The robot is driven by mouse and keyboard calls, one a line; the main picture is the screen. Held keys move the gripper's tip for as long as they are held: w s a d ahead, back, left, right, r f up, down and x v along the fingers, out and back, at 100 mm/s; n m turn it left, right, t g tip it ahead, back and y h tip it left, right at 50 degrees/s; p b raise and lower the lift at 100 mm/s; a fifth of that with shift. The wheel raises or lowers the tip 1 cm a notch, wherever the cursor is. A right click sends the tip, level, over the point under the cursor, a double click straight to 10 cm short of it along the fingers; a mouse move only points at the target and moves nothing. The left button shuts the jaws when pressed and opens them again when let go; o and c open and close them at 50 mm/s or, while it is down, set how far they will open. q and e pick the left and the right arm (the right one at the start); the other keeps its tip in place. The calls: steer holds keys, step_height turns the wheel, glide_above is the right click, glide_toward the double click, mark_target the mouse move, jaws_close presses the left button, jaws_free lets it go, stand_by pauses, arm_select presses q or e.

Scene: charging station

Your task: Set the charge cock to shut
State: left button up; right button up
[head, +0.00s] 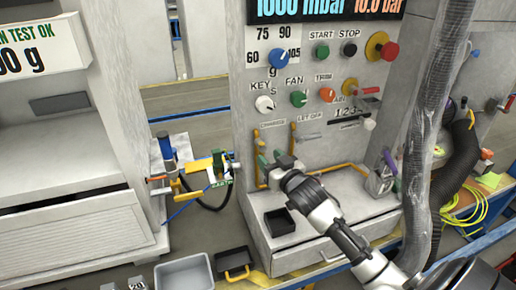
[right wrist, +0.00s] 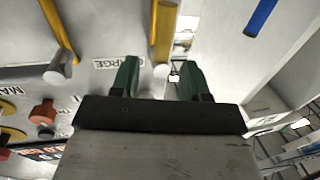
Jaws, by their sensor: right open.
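The charge cock (right wrist: 162,72) shows in the right wrist view as a pale round end beside the yellow pipe (right wrist: 164,32), near the inverted CHARGE label (right wrist: 118,64). In the head view the CHARGE label (head: 272,124) is on the grey panel, with the yellow pipework (head: 257,142) below it. My right gripper (head: 272,160) is open in front of this part of the panel. In the right wrist view its two green fingers (right wrist: 160,78) stand either side of the cock's end. I cannot tell whether they touch it. The cock's handle angle is unclear. My left gripper is not in view.
A second yellow pipe with a pale cock (right wrist: 58,72) is close by, under the LET OFF label (head: 310,117). Knobs (head: 299,98) are above. A black tray (head: 279,222) is on the ledge below. A thick grey hose (head: 424,140) hangs at the right.

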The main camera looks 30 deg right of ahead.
mark_target(263, 154)
steer(key=w, duration=0.6)
steer(key=shift+w, duration=0.15)
jaws_close()
